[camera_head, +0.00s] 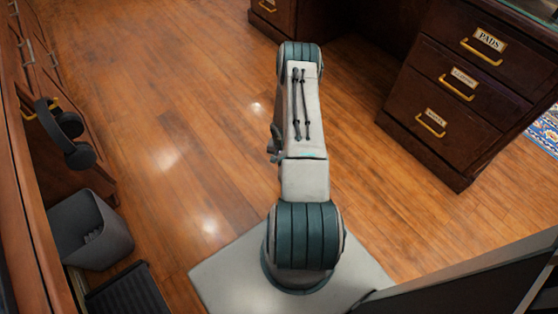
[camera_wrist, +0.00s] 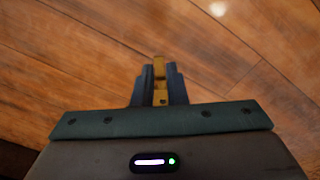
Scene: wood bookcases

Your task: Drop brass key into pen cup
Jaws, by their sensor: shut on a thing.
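In the wrist view, my gripper (camera_wrist: 160,82) is shut on the brass key (camera_wrist: 159,68). The key is a small gold-coloured piece that shows between the two dark fingers, with wood floor behind it. In the head view, my arm reaches away from the base, and the gripper and key are hidden beyond its far end. I see no pen cup in either view.
A dark wood desk with labelled drawers (camera_head: 446,98) stands at right. At left are a wooden cabinet (camera_head: 27,190), black headphones (camera_head: 66,132) hanging on its side, a grey bin (camera_head: 88,232) and a black ridged object (camera_head: 128,291). The wood floor (camera_head: 165,110) between is clear.

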